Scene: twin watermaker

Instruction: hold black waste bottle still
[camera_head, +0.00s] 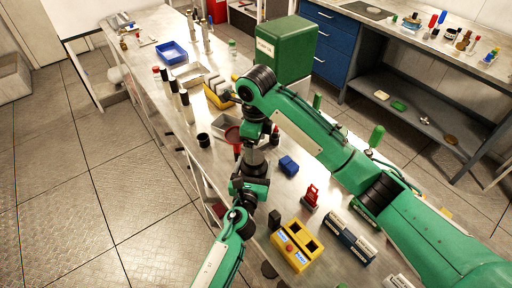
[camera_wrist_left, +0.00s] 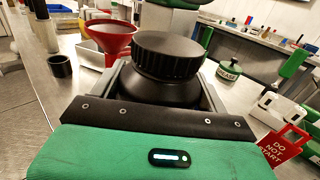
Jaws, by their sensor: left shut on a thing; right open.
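The black waste bottle (camera_wrist_left: 178,58) stands upright with its wide ribbed cap on, filling the middle of the left wrist view. My left gripper (camera_head: 254,168) is shut around its body, a finger on each side. In the head view the bottle is mostly hidden by my grippers. My right gripper (camera_head: 254,140) comes down from above, close over the bottle. It is open, and its fingertips are hard to make out in the head view.
A red funnel (camera_head: 233,135) stands beside the bottle; a black cup (camera_head: 203,140) is farther left. A blue block (camera_head: 288,165), a red "do not start" tag (camera_head: 311,196) and a yellow device (camera_head: 296,245) lie to the right and front. A green box (camera_head: 286,48) stands behind.

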